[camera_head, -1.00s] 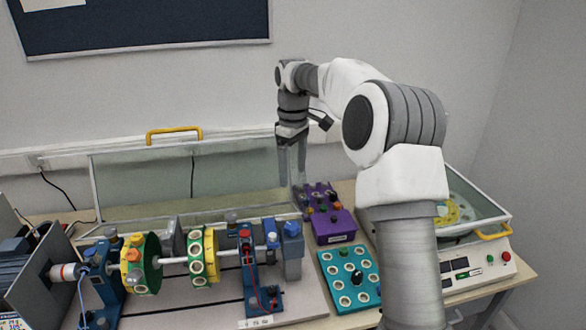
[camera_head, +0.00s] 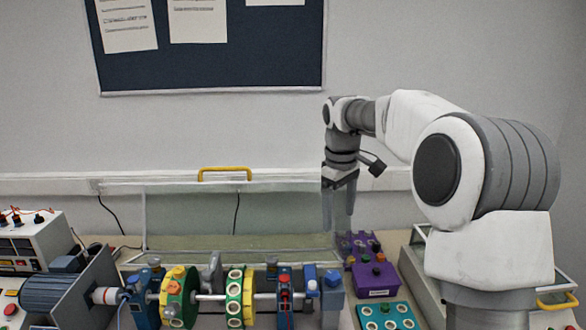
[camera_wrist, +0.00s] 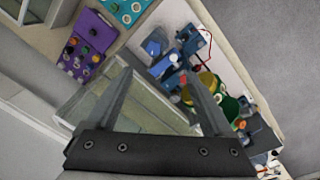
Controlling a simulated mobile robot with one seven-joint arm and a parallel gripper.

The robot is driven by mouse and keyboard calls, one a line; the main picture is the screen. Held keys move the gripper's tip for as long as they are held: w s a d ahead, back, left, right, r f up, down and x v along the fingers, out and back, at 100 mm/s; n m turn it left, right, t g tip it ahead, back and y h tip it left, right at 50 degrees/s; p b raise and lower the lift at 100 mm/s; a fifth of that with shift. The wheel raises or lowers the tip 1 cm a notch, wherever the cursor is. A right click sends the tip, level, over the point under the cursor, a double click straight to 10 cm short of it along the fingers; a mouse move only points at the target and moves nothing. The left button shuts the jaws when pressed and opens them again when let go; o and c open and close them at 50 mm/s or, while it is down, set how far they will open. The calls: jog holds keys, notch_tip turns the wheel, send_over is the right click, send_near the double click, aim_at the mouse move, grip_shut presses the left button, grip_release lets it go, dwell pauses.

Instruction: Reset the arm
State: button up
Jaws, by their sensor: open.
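My gripper (camera_head: 338,208) hangs pointing down from my arm at the right of the head view, above the back of the table by the clear cover. In the wrist view my gripper (camera_wrist: 165,85) has its two fingers spread apart, with nothing held between them. The clear cover (camera_wrist: 150,105) and the shaft rig lie beyond the fingers. My arm rises from the lower right, bent at the elbow, and hides part of the equipment behind it.
The shaft rig (camera_head: 212,297) with green and yellow discs spans the table front. A purple box (camera_head: 377,280) and a teal block (camera_head: 388,317) stand right of it. The clear cover (camera_head: 190,215) with a yellow handle is behind. A power supply (camera_head: 35,240) stands at left.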

jog(key=s+r+m+t, duration=0.2)
jog(key=s+r, duration=0.3)
jog(key=s, duration=0.5)
jog(key=s+f+m+t, duration=0.1)
jog(key=s+f+m, duration=0.1)
jog(key=s, duration=0.8)
jog(key=s+f+m+t, duration=0.2)
jog(key=s+m, duration=0.2)
jog(key=s, duration=0.7)
jog(key=shift+s+d+f, duration=0.2)
jog(key=shift+d+f, duration=0.15)
jog(key=shift+f, duration=0.05)
